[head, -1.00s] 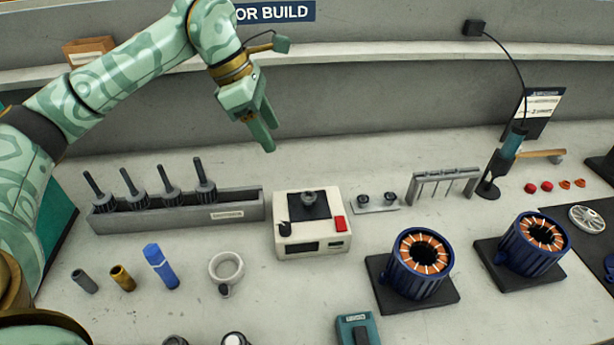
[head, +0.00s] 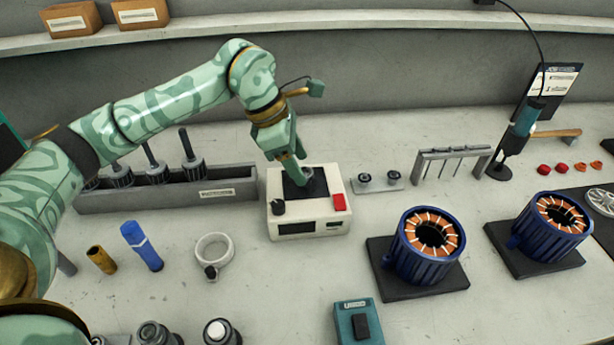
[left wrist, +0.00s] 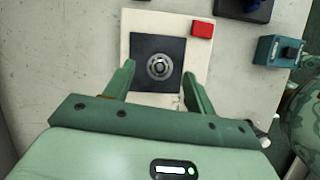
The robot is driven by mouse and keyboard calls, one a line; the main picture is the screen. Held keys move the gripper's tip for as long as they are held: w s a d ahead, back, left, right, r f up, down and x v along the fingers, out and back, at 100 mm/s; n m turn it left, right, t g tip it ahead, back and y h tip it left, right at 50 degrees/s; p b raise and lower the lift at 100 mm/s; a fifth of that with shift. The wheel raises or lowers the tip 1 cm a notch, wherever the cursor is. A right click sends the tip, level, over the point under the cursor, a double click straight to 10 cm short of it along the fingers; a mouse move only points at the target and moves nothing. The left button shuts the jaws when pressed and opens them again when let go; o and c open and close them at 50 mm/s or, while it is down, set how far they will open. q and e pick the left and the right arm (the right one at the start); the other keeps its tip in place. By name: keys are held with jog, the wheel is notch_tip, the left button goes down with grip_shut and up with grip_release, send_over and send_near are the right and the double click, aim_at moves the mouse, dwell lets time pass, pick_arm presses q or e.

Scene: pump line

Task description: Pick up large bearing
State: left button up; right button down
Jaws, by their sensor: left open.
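The large bearing (left wrist: 159,67) is a grey metal ring on the black plate of a white boxy device (head: 310,222). In the left wrist view it lies between and just ahead of my two fingertips. My left gripper (head: 292,180) is open above the device, with its fingers pointing down; it also shows in the left wrist view (left wrist: 158,80). My right gripper is not in view.
The device has a red button (head: 339,202) and a dark knob (head: 278,207). A grey rack (head: 230,190) with rotors stands left. Two small bearings (head: 379,181) sit right on a plate. Blue stators (head: 428,250) stand further right. A ring clamp (head: 212,256) lies front left.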

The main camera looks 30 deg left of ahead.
pick_arm(q)
jog(key=shift+w+d+f, duration=0.2)
jog(key=shift+f, duration=0.45)
jog(key=shift+r, duration=0.15)
jog(key=shift+s, duration=0.1)
jog(key=c, duration=0.9)
jog(key=shift+o, duration=0.2)
